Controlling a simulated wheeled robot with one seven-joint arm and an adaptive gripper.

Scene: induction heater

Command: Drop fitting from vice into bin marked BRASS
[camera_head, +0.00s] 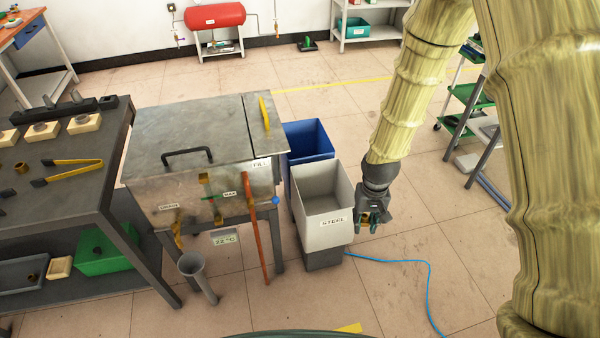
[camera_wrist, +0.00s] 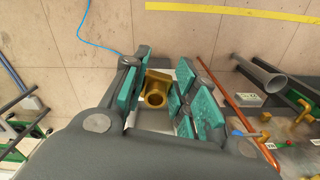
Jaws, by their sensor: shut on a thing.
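My gripper (camera_head: 369,220) hangs just right of the pale grey bin (camera_head: 322,222) labelled STEEL. It is shut on a brass fitting (camera_wrist: 155,90), a short hollow piece held between the teal finger pads in the wrist view. A bit of the fitting's gold colour (camera_head: 362,216) shows at the fingertips in the head view. A blue bin (camera_head: 309,142) stands directly behind the STEEL bin, open at the top; no label on it can be read from here.
A metal tank (camera_head: 200,140) with DRAIN, MAX and FILL labels stands left of the bins. A dark workbench (camera_head: 80,210) with tongs (camera_head: 70,164) is at far left. A blue cable (camera_head: 415,262) crosses the floor. A shelf trolley (camera_head: 465,105) is at right.

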